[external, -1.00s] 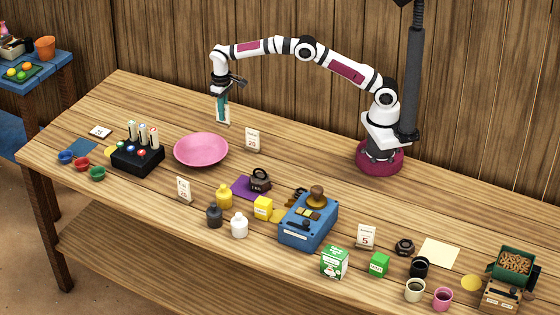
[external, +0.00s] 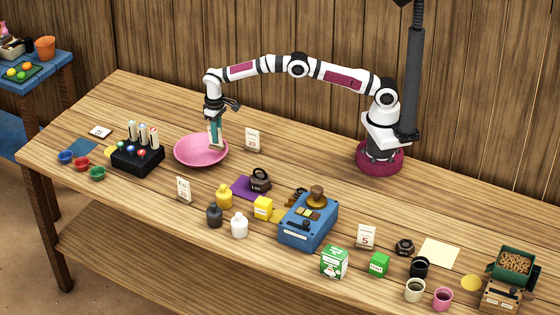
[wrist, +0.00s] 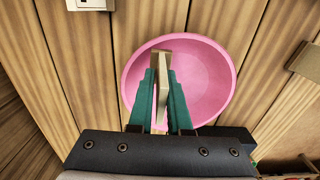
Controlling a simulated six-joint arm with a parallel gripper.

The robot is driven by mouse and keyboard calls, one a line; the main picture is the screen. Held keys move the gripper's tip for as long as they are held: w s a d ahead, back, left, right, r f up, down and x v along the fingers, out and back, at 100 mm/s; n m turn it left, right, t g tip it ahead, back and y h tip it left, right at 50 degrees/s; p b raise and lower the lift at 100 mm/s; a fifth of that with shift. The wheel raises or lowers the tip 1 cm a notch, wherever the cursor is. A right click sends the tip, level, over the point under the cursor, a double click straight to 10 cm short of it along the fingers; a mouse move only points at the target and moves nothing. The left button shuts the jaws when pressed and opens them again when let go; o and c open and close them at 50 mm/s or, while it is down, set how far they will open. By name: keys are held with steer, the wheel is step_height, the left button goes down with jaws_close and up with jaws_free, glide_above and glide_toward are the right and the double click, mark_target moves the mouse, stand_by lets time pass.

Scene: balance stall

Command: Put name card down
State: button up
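A cream name card (wrist: 163,85) is between the two green fingers of my gripper (wrist: 161,100) in the wrist view, seen edge-on. In the external view my gripper (external: 215,130) points down over the pink bowl (external: 188,160), with the card's lower end (external: 214,145) at the fingertips. The bowl (wrist: 205,75) lies behind the card in the wrist view. I cannot tell whether the card touches the bowl. Other cards stand on the table: one right of the bowl (external: 252,138), one in front of it (external: 184,190) and one reading 5 (external: 366,236).
A black rack with bottles (external: 138,158) stands left of the bowl. Yellow, dark and white bottles (external: 224,196) and a blue scale (external: 308,225) stand to the front right. The table behind the bowl is clear.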

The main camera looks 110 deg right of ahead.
steer(key=shift+o, duration=1.3)
